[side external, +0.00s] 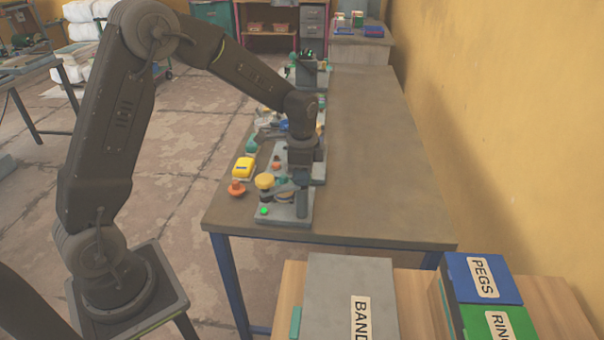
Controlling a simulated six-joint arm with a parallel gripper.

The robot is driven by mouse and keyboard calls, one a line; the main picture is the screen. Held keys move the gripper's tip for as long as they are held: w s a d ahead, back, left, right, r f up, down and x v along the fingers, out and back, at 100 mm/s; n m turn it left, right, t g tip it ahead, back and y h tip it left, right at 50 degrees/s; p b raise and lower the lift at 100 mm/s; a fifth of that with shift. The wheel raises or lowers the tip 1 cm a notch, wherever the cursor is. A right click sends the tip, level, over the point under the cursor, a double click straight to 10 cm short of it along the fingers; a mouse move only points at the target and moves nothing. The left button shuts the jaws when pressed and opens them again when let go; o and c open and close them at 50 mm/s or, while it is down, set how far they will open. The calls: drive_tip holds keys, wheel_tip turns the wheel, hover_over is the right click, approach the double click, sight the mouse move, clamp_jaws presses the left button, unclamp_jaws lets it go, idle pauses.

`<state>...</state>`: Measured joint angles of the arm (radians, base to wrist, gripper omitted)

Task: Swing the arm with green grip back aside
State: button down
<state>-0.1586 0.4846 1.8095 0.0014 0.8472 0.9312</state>
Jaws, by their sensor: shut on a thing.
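The press nearest the camera stands on a grey base plate (290,217) at the near left part of the table, with a small green light (264,211) on its front. A dark swing arm (283,188) lies across it, below a yellow round knob (265,181) at its left end. My gripper (301,180) points down at the right end of this arm and is shut on the grip there. The jaws hide the grip, so its green colour does not show clearly.
A yellow box (243,168) and an orange knob (237,188) are left of the press. Several devices line the table's left side behind it. The table's right half (375,160) is clear. A grey BAND box (350,290) and blue PEGS box (482,278) stand in front.

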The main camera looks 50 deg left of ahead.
drive_tip(key=c, duration=1.1)
unclamp_jaws()
drive_tip(key=shift+r, duration=0.1)
wheel_tip(320, 180, up, 14)
drive_tip(key=shift+f, duration=0.15)
drive_tip(key=shift+s, duration=0.1)
drive_tip(key=s+d+r+n+t, duration=0.1)
drive_tip(key=s+d+n+t, duration=0.1)
drive_tip(key=s, duration=0.5)
drive_tip(key=s+d+n+t, duration=0.1)
drive_tip(key=s+n, duration=0.3)
drive_tip(key=s, duration=0.4)
drive_tip(key=s+d+r+n+t, duration=0.1)
drive_tip(key=s+d, duration=0.3)
drive_tip(key=s, duration=0.4)
drive_tip(key=shift+r+n+t, duration=0.35)
drive_tip(key=shift+n+t, duration=0.45)
drive_tip(key=shift+n, duration=0.1)
